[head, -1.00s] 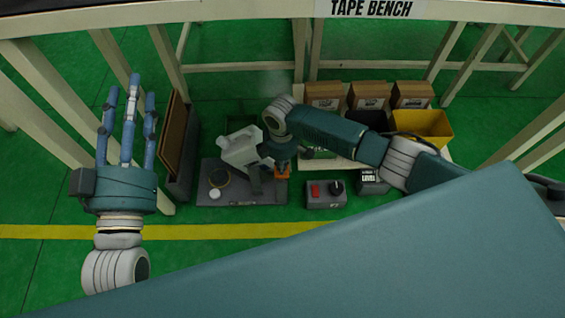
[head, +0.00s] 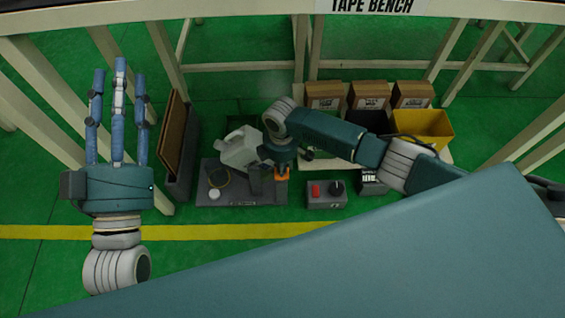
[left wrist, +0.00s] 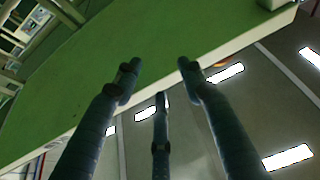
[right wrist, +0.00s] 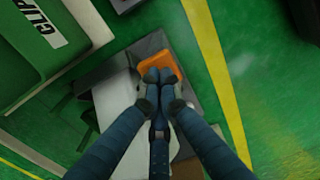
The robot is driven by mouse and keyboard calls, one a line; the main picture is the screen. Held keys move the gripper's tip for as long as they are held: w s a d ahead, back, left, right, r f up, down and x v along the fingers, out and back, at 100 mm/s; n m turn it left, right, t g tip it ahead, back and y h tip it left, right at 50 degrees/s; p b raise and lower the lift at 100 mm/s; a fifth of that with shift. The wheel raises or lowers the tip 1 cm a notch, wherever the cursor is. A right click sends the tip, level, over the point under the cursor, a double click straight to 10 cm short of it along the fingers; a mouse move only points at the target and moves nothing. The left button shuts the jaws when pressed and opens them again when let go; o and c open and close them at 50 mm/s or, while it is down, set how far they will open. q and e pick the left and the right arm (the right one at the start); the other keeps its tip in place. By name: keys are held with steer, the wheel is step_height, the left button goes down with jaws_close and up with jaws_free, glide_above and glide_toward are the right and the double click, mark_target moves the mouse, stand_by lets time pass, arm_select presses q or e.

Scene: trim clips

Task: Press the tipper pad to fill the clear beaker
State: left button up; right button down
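The tipper stands on a grey base plate (head: 240,197) on the floor. Its white jug (head: 238,150) sits left of my right gripper, and its orange pad (head: 282,177) is at the right end. A thin round rim on the plate's left part looks like the clear beaker (head: 218,177); its fill level cannot be told. My right gripper (head: 282,168) is at the pad. The right wrist view shows its fingers (right wrist: 160,77) closed together with nothing between them, over the orange pad (right wrist: 158,66); firm contact cannot be told. My left gripper (head: 119,80) is open and empty, raised at the left.
A control box (head: 326,194) with a red button is right of the tipper. A yellow bin (head: 424,127) and brown boxes (head: 368,95) stand behind it. Bench legs surround the area.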

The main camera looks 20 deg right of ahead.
arm_select(q)
steer(key=shift+s+r+t, duration=0.45)
steer(key=shift+r+t, duration=0.05)
steer(key=shift+r, duration=0.3)
arm_select(e)
steer(key=shift+s+f, duration=0.15)
steer(key=shift+f, duration=0.4)
steer(key=shift+f+b, duration=0.65)
steer(key=shift+f, duration=0.05)
arm_select(q)
steer(key=s+r+t+h, duration=0.1)
steer(key=s+r+t, duration=0.2)
steer(key=s+r, duration=0.1)
steer(key=shift+a+r, duration=0.2)
steer(key=shift+r, duration=0.35)
arm_select(e)
steer(key=shift+f, duration=0.25)
arm_select(q)
steer(key=shift+s+a+r+t+h, duration=0.15)
steer(key=shift+s+r+t+h, duration=0.2)
steer(key=shift+s, duration=0.25)
arm_select(e)
steer(key=shift+f, duration=0.25)
arm_select(q)
steer(key=shift+r, duration=0.1)
arm_select(e)
steer(key=shift+s, duration=0.1)
stand_by(2.7)
